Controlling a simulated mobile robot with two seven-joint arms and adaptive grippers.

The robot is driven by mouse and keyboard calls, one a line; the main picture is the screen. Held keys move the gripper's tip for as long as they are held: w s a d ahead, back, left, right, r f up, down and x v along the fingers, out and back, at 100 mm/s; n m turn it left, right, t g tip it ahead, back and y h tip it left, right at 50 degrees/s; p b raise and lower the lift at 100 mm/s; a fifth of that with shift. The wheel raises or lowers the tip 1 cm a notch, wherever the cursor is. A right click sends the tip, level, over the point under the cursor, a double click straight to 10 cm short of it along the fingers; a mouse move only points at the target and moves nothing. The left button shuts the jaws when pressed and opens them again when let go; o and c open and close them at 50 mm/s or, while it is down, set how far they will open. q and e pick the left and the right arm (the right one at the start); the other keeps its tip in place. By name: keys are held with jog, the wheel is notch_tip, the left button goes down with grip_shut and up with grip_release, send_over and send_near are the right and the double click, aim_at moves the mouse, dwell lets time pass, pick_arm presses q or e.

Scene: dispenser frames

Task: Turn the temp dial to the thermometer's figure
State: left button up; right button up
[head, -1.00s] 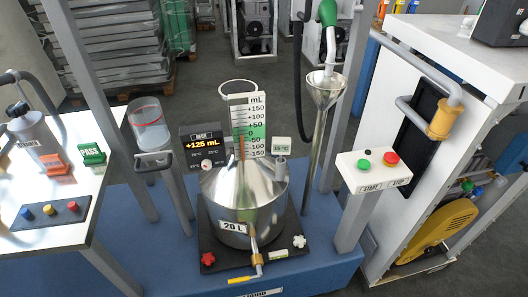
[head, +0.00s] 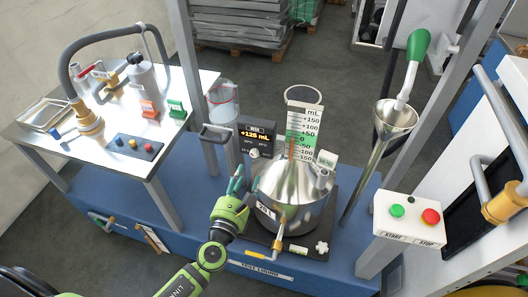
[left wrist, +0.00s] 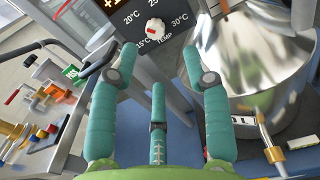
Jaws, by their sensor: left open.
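The temp dial (left wrist: 155,27) is a small white knob with a red mark on a dark panel. Figures from 15°C to 30°C surround it; I cannot tell exactly which one the mark points at. In the head view the dial (head: 254,153) sits low on the display box (head: 257,134), under a lit mL reading. A small pale readout (head: 327,158), perhaps the thermometer's, stands right of the scale plate; its figure is too small to read. My left gripper (head: 236,184) is open and empty, in front of the panel and apart from the dial. The wrist view shows its spread teal fingers (left wrist: 159,62).
The steel 20 L vessel (head: 290,187) stands close on the gripper's right. A grey post and a clear cup (head: 222,103) stand left of the display box. A white table (head: 185,79) with tools is further left. The START/STOP box (head: 410,217) is at right.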

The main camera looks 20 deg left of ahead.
aim_at(253, 155)
pick_arm(q)
jog(key=shift+m, duration=0.3)
jog(key=w, duration=0.4)
jog(key=w+r, duration=0.1)
jog(key=w, duration=0.1)
jog(key=shift+w+p, duration=0.15)
jog(key=shift+p, duration=0.25)
jog(key=shift+w, duration=0.4)
grip_shut()
pick_arm(e)
jog(key=shift+a+r, duration=0.5)
jog(key=shift+r, duration=0.05)
